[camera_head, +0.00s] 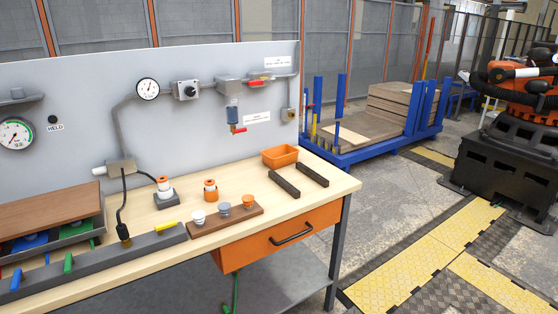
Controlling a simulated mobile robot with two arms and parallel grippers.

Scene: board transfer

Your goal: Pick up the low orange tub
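The low orange tub (280,156) sits upright on the workbench top, near the back right corner, close to the grey back panel. It looks like a shallow open box and its inside seems empty. Neither of my grippers shows in the head view.
Two dark bars (284,187) lie just in front of the tub. A brown rack (226,221) with several knobs stands to its left, near an orange-and-white fitting (210,189). Gauges and valves hang on the back panel (190,130). The bench top (318,198) is clear at the right front.

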